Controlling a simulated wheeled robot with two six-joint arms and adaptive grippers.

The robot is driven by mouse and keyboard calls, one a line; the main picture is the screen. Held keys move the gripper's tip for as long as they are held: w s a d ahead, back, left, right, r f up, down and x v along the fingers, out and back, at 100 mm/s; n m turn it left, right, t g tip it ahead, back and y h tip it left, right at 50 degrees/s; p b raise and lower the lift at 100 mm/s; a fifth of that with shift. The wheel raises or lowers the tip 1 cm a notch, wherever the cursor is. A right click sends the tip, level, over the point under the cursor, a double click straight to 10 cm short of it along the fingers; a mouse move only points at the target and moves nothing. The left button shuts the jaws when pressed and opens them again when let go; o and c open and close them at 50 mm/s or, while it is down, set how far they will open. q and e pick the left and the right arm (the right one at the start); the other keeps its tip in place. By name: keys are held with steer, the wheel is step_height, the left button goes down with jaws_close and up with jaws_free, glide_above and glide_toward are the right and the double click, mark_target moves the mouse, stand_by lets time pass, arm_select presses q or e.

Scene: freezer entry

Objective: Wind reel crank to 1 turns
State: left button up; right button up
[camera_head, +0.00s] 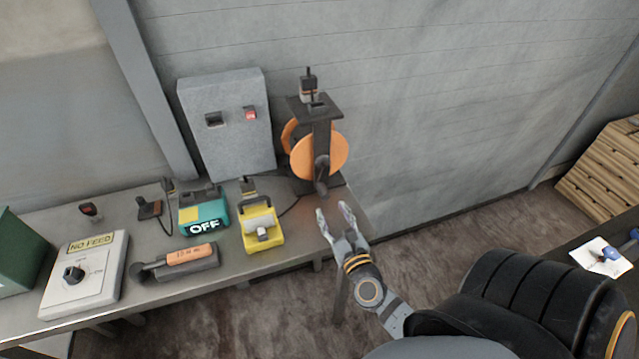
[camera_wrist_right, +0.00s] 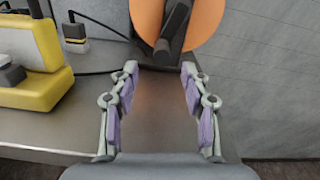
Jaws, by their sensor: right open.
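The reel is an orange disc (camera_head: 333,157) on a dark stand at the right end of the metal bench. Its dark crank (camera_head: 321,172) hangs down on the front face, with the knob at the lower end. In the right wrist view the crank (camera_wrist_right: 174,30) slants down to the left across the orange reel (camera_wrist_right: 205,22). My right gripper (camera_head: 336,213) is open and empty, just in front of and below the crank, apart from it. Its two fingers (camera_wrist_right: 160,88) show spread, with the crank's lower end beyond and between them. My left gripper is not in view.
The metal bench (camera_head: 215,268) also holds a yellow device (camera_head: 262,228), a teal box marked OFF (camera_head: 204,212), an orange-handled tool (camera_head: 190,257) and a NO FEED switch box (camera_head: 84,272). A grey wall panel (camera_head: 228,125) stands behind. Floor is open right of the bench.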

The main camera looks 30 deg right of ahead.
mark_target(327, 198)
steer(key=x, duration=0.1)
steer(key=p+x, duration=0.1)
steer(key=x, duration=0.2)
steer(key=shift+d+r, duration=0.15)
steer(key=shift+r, duration=0.1)
steer(key=x, duration=0.3)
steer(key=p+x, duration=0.1)
steer(key=shift+w+f, duration=0.25)
steer(key=shift+f, duration=0.05)
steer(key=shift+w, duration=0.3)
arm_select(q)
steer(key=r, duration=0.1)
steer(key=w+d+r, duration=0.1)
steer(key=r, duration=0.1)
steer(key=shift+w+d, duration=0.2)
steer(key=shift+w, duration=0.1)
arm_select(e)
steer(key=shift+w+d, duration=0.1)
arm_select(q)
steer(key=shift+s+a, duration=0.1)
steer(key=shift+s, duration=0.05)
arm_select(e)
steer(key=shift+c, duration=0.4)
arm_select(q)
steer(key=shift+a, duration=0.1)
arm_select(e)
steer(key=shift+d, duration=0.1)
jaws_close()
